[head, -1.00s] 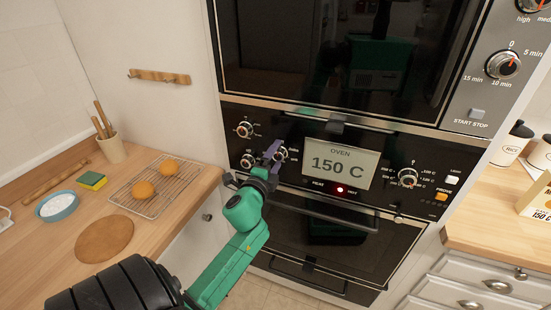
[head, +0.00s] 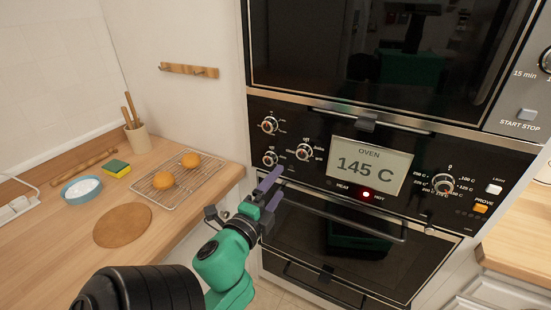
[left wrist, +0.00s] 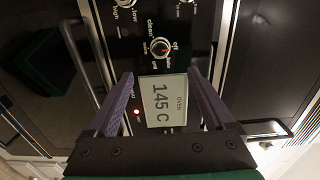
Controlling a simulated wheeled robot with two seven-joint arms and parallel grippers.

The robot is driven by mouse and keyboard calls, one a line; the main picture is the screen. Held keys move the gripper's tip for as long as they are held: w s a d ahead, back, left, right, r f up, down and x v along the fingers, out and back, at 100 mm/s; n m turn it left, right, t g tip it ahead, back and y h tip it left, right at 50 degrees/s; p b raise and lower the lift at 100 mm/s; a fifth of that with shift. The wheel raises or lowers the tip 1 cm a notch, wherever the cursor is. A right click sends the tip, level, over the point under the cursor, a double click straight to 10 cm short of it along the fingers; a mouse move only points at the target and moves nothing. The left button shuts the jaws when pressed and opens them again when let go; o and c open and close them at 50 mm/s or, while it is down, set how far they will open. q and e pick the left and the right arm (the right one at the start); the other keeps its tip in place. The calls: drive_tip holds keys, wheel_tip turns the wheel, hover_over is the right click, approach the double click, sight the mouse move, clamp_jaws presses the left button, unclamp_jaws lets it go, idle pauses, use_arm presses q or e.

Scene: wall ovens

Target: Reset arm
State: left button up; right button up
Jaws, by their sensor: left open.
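My left gripper (head: 270,190) is open and empty in front of the oven's control panel, just left of the lower door handle. Its purple fingers also show spread apart in the left wrist view (left wrist: 160,95), with the oven display (left wrist: 163,100) seen between them. In the head view the display (head: 369,166) reads 145 C and a red light (head: 366,194) glows below it. The knobs (head: 304,152) on the panel stand clear of the fingers. My right gripper is not in view.
The lower oven door (head: 330,240) is shut, its handle (head: 345,217) close to my gripper. On the left counter are a wire rack (head: 150,192) with two buns (head: 163,180), a blue bowl (head: 70,196), a sponge (head: 117,169) and a round board (head: 122,225). Another counter (head: 515,235) is at right.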

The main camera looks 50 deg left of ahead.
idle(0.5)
use_arm(q)
drive_tip(key=s+d+f+n+g+h, duration=0.1)
drive_tip(key=d+f+n+g, duration=0.15)
drive_tip(key=f, duration=1.05)
drive_tip(key=s+d+f+n+g+h, duration=0.1)
drive_tip(key=f+n+g+h, duration=0.15)
drive_tip(key=f, duration=1.05)
drive_tip(key=d+f+n+g+h, duration=0.1)
drive_tip(key=d+f+g, duration=0.15)
drive_tip(key=f, duration=1.05)
drive_tip(key=s+d+f+n+g+h, duration=0.1)
drive_tip(key=s+d+f+n+g, duration=0.25)
drive_tip(key=s+f, duration=0.75)
drive_tip(key=s+f+n+g, duration=0.2)
drive_tip(key=s+f+g, duration=0.3)
drive_tip(key=s+f, duration=0.5)
drive_tip(key=s, duration=0.3)
drive_tip(key=shift+a, duration=0.4)
drive_tip(key=shift+s+f, duration=0.1)
